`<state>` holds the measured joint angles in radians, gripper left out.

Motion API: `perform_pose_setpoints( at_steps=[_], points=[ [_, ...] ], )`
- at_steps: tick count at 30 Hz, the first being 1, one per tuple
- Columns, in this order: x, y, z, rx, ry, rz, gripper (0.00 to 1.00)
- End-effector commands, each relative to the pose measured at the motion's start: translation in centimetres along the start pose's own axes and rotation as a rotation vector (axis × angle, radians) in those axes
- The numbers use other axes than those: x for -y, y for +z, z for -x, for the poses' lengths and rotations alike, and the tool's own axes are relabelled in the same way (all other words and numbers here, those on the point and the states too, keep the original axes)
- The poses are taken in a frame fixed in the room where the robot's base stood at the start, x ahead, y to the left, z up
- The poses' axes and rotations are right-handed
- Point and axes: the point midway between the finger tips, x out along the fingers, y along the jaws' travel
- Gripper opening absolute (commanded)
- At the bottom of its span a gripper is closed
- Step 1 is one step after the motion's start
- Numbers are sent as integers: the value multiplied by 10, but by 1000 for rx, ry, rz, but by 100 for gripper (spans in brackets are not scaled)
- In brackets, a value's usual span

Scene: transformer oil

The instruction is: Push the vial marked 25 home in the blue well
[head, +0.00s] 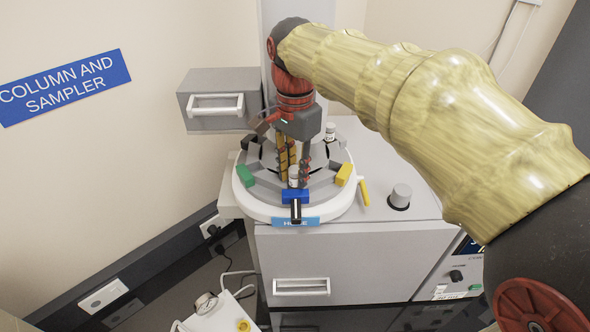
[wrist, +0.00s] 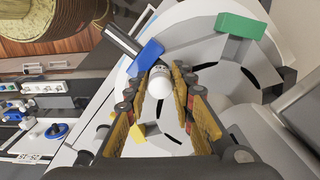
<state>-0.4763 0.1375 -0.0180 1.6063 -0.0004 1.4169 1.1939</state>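A vial with a white cap (head: 294,171) stands upright behind the blue block (head: 295,196) on the front of the round carousel. In the wrist view its cap (wrist: 160,82) is close to the blue block (wrist: 150,56). I cannot read its mark, and its lower part is hidden, so its depth in the well does not show. My gripper (head: 296,180) points down at the carousel. In the wrist view its two yellow-padded fingers (wrist: 162,70) flank the vial closely on both sides and appear closed against it.
The round carousel (head: 255,206) has a green block (head: 245,176) at left and a yellow block (head: 343,174) at right. Another capped vial (head: 330,131) stands at its back right. A grey drawer box (head: 218,83) is at left, and a grey knob (head: 400,195) rises at right.

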Motion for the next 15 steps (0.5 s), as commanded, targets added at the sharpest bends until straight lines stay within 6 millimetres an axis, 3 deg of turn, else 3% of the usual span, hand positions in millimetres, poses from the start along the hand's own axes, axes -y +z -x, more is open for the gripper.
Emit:
perform_pose_setpoints(
  at_steps=[8,15],
  points=[
    [0,0,0,0,0,0,42],
    [0,0,0,0,1,0,42]
  ],
)
